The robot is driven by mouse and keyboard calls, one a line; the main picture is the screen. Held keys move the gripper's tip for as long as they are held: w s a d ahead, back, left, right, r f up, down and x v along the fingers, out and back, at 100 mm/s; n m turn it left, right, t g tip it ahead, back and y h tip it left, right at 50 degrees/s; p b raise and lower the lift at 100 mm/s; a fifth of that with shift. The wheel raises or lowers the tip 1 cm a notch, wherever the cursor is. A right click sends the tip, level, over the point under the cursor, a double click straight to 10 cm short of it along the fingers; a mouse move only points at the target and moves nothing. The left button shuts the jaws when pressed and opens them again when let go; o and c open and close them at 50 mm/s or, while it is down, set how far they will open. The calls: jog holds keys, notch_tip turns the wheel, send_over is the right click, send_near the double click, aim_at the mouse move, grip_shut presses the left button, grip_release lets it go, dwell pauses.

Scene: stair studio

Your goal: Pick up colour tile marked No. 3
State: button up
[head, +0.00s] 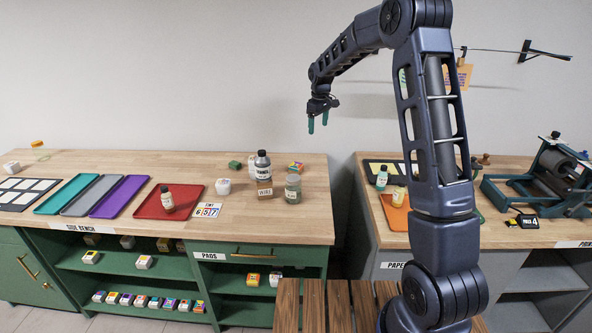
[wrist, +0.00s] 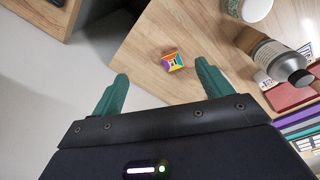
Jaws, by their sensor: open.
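In the wrist view the same block (wrist: 172,61) lies on bare wood, ahead of and between the fingers. My gripper (head: 318,122) is open and empty, pointing down, high above the bench's right end. In the wrist view its green fingertips (wrist: 162,70) stand apart, not touching the block. Several coloured blocks (head: 140,300) stand on the bench's bottom shelf; their marks are unreadable.
A gap separates this bench from the right bench (head: 455,235).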

aim_at(296, 165)
jog(key=w+a+f+n+g, duration=0.1)
jog(key=w+a+f, duration=0.2)
jog(key=a+f, duration=0.3)
jog(key=w+a+f+n, duration=0.2)
jog(key=w+a+f, duration=0.15)
jog(key=f, duration=0.35)
notch_tip(296, 165, down, 11)
jog(key=shift+s, duration=0.15)
jog(key=c, duration=1.1)
